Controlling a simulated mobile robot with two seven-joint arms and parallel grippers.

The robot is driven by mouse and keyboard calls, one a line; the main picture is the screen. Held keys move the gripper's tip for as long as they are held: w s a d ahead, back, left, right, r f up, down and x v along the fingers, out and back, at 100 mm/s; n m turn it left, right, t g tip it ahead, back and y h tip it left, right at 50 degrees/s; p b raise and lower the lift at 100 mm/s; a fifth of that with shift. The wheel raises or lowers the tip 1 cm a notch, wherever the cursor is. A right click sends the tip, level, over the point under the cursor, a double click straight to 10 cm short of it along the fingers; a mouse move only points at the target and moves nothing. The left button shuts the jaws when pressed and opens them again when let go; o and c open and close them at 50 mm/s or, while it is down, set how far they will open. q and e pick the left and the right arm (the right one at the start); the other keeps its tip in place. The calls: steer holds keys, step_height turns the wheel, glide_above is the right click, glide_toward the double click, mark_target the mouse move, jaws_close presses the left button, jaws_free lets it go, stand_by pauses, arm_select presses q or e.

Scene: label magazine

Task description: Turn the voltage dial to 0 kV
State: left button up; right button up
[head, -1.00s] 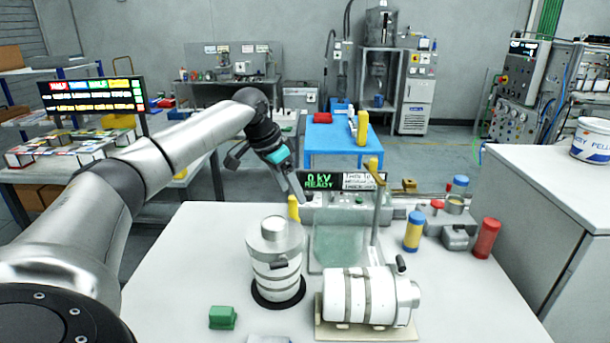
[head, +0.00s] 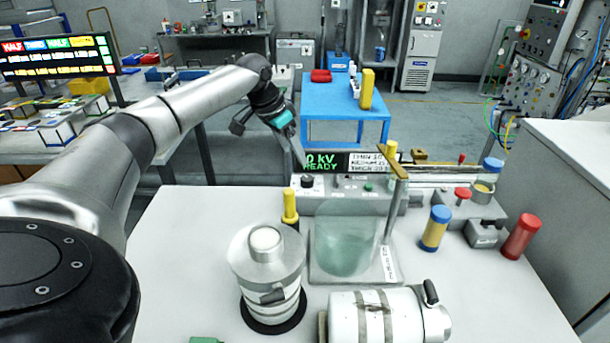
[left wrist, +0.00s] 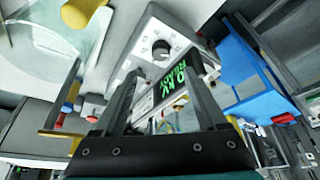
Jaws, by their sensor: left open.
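The voltage unit is a grey control box (head: 345,200) at the back of the white table. Its display (head: 322,162) reads "0 kV READY" in green. The black voltage dial (head: 307,181) sits on the box below the display; it also shows in the left wrist view (left wrist: 161,49), just beyond the fingers. My left gripper (head: 298,156) hangs over the box by the display's left end. In the left wrist view my left gripper (left wrist: 164,64) has its fingers spread, with nothing between them. It appears apart from the dial. My right gripper is not in view.
A yellow-topped post (head: 290,207) stands left of the box. A clear shield (head: 345,238) on a stand is in front. White canisters, one upright (head: 265,268) and one lying (head: 377,318), fill the front. Colored cylinders stand at right.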

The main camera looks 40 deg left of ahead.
mark_target(306, 178)
arm_select(q)
steer(key=b+x, duration=0.1)
steer(key=x, duration=0.9)
steer(key=shift+w+a+f, duration=0.1)
steer(key=shift+w+a, duration=0.05)
jaws_close()
